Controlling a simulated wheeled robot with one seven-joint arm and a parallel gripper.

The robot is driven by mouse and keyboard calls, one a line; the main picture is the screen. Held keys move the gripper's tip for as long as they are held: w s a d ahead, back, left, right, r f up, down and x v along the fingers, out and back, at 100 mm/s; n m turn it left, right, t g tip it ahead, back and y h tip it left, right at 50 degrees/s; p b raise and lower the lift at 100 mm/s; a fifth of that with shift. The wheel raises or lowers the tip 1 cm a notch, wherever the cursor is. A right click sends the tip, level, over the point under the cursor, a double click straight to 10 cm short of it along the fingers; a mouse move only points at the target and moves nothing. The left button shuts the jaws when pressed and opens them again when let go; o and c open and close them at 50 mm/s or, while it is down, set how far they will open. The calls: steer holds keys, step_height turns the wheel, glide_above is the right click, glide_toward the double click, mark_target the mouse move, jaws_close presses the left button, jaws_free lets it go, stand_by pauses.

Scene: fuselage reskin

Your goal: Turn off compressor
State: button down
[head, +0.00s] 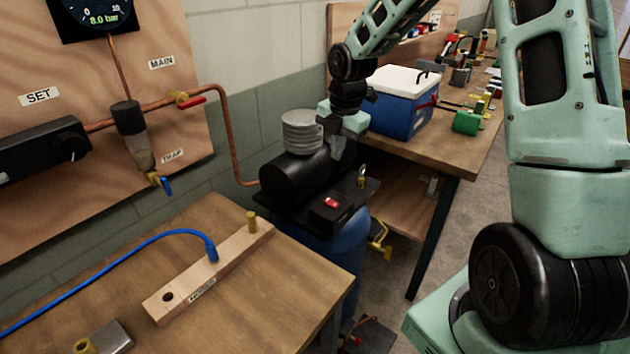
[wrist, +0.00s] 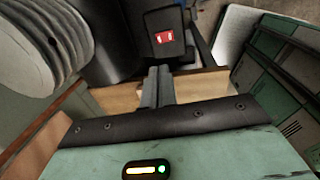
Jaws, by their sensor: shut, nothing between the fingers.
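The compressor (head: 296,178) stands between the two benches, with a black motor body, a ribbed grey cylinder (head: 303,131) and a blue tank (head: 340,245) below. A red rocker switch (head: 331,203) sits on the black switch box at its front. The switch also shows in the wrist view (wrist: 164,37), just beyond the fingertips. My gripper (head: 338,155) is shut and empty, pointing down above and behind the switch box. In the wrist view the closed fingers (wrist: 157,85) point towards the box, apart from the switch as far as I can tell. Which side of the rocker is pressed is too small to tell.
A brass fitting (head: 362,177) stands upright beside the switch box. A blue cooler (head: 401,100) sits on the rear bench. The front bench (head: 290,290) holds a wooden block (head: 210,275) with a blue hose. Left, a board carries a gauge (head: 97,18) reading 8.0 bar and a red-handled valve (head: 190,100).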

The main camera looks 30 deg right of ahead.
mark_target(329, 201)
stand_by(0.3)
steer(key=f, duration=0.4)
steer(key=w+f+p, duration=0.1)
steer(key=f, duration=0.4)
steer(key=f+p, duration=0.1)
steer(key=f, duration=0.3)
steer(key=shift+w+a+f, duration=0.25)
steer(key=shift+a+f, duration=0.05)
steer(key=shift+f, duration=0.1)
steer(key=shift+f, duration=0.1)
steer(key=shift+w+a+f, duration=0.1)
steer(key=shift+f, duration=0.25)
steer(key=shift+r, duration=0.2)
steer(key=shift+s, duration=0.2)
